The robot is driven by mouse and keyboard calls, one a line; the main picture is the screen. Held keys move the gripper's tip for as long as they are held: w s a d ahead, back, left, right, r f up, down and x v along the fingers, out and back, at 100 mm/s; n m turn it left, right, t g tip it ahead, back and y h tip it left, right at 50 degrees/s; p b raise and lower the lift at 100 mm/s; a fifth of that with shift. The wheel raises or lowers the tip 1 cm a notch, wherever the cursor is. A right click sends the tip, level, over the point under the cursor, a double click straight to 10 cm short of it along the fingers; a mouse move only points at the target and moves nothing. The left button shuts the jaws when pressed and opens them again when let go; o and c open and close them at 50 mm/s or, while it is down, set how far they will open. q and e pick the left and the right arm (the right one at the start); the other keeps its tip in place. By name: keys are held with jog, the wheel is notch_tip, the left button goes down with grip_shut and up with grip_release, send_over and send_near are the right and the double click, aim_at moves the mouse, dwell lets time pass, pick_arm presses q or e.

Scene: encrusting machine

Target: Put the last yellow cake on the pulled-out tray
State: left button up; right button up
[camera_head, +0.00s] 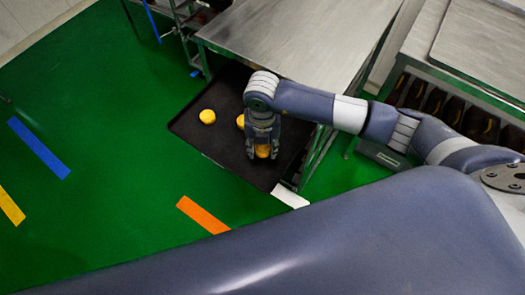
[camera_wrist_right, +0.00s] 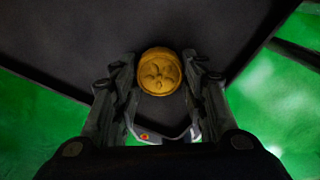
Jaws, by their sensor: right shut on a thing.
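My right gripper (camera_head: 262,146) reaches down over the dark pulled-out tray (camera_head: 200,137) and is shut on a yellow cake (camera_head: 262,151). In the right wrist view the held cake (camera_wrist_right: 159,71) is round with a pattern on top, between the tips of my right gripper (camera_wrist_right: 160,85). The tray surface (camera_wrist_right: 70,40) lies close below it; I cannot tell whether the cake touches it. A second yellow cake (camera_head: 207,116) lies on the left part of the tray. Another yellow cake (camera_head: 240,121) shows partly behind my right gripper. My left gripper is not in view.
A steel table (camera_head: 300,40) stands over the tray's back right side. A second steel table (camera_head: 480,45), with dark items on a shelf under it, stands at the right. The green floor (camera_head: 100,130) left of the tray is mostly clear, with coloured tape strips.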

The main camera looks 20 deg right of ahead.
aim_at(263, 149)
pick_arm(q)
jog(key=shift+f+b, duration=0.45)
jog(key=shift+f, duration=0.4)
pick_arm(e)
jog(key=shift+f, duration=1.15)
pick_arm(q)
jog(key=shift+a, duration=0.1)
pick_arm(e)
jog(key=shift+f, duration=0.1)
jog(key=o, duration=1)
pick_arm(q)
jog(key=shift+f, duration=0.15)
pick_arm(e)
jog(key=shift+o, duration=0.2)
jog(key=shift+r, duration=0.25)
notch_tip(263, 149, up, 12)
jog(key=shift+s+f, duration=0.1)
jog(key=shift+f, duration=0.1)
